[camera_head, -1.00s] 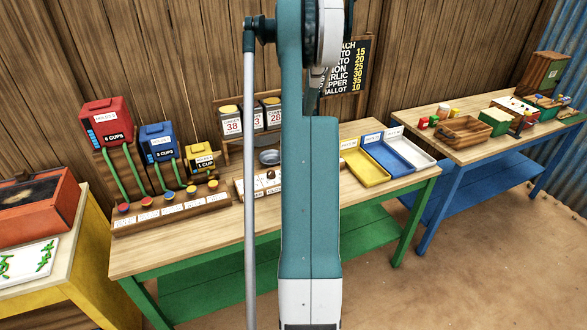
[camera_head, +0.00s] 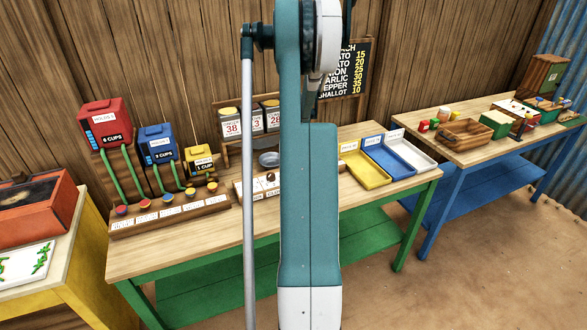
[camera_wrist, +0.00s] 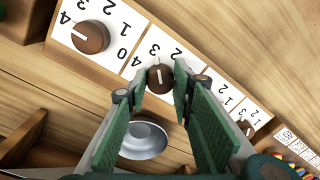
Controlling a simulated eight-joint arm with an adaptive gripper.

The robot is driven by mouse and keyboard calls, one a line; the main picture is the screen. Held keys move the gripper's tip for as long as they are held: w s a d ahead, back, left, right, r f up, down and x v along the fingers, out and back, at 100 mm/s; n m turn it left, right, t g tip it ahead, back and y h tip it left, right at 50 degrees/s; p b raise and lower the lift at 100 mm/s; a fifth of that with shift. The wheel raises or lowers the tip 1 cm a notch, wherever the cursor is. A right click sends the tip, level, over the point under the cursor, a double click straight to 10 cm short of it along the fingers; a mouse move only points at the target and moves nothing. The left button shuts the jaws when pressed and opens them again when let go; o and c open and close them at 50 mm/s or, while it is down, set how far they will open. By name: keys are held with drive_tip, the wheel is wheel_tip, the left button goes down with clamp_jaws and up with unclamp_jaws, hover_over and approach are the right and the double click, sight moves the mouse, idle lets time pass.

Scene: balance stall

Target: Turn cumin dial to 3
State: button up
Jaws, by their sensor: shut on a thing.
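In the wrist view, a round brown dial (camera_wrist: 160,78) sits on a white numbered panel between my fingertips. My gripper (camera_wrist: 159,82), with green-padded fingers, is shut on this dial. A white line on the dial points up the picture, roughly toward the 3; its exact setting is hard to tell. No name label is readable, so I cannot tell from the print whether it is cumin. A second brown dial (camera_wrist: 90,37) is at the upper left, and a third (camera_wrist: 246,128) at the lower right. In the head view my arm hides my gripper and part of the dial board (camera_head: 245,187).
A metal bowl (camera_wrist: 143,138) lies close under my fingers. In the head view, red (camera_head: 104,125), blue (camera_head: 157,145) and yellow (camera_head: 199,158) dispensers stand at left. Number cards (camera_head: 231,122) stand behind. Yellow (camera_head: 366,170), blue (camera_head: 386,157) and white (camera_head: 410,150) trays lie at right.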

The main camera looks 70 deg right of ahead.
drive_tip(key=o, duration=0.9)
drive_tip(key=shift+r, duration=0.1)
drive_tip(key=r, duration=0.8)
drive_tip(key=d+r, duration=0.1)
drive_tip(key=r, duration=0.2)
drive_tip(key=shift+s+r, duration=0.1)
drive_tip(key=shift+r, duration=0.3)
